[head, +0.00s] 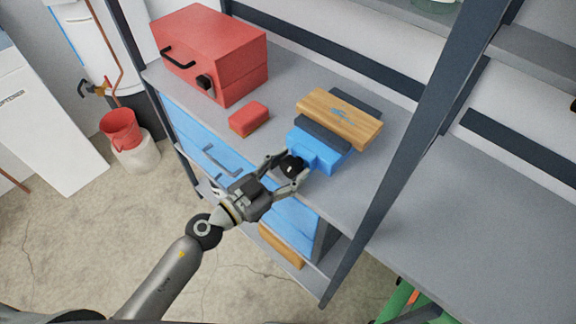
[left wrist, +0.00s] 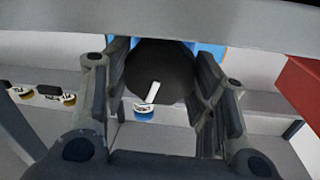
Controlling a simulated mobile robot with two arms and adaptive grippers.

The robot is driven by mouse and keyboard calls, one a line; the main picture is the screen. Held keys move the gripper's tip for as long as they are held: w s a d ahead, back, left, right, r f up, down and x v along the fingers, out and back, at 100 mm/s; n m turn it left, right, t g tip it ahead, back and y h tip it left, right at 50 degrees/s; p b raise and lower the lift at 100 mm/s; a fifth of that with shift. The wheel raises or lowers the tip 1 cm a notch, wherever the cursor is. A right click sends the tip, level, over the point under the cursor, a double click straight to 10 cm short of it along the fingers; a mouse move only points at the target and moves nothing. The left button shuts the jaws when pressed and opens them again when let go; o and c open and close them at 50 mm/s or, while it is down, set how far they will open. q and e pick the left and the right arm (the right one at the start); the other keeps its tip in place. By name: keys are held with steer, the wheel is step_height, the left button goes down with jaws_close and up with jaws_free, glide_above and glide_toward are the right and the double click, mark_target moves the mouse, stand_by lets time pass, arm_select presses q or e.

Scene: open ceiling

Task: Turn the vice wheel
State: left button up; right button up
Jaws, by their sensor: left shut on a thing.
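The blue vice (head: 318,152) stands near the front edge of the grey bench top, with a wooden block (head: 340,115) between its dark jaws. Its black vice wheel (head: 291,167) faces my left gripper (head: 288,172). The gripper's two fingers are around the wheel, one on each side, shut on it. In the left wrist view, the dark wheel (left wrist: 160,65) fills the space between the fingers of the left gripper (left wrist: 164,100) and shows a short white mark. My right gripper is in neither view.
A red toolbox (head: 210,50) and a small red block (head: 249,119) sit on the bench top (head: 280,85) to the left. A dark slanted post (head: 420,140) rises right of the vice. Blue drawers (head: 215,150) with a handle are below.

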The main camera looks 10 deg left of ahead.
arm_select(q)
steer(key=shift+m, duration=0.4)
steer(key=o, duration=1)
steer(key=shift+o, duration=0.2)
steer(key=v, duration=1.2)
steer(key=shift+r, duration=0.1)
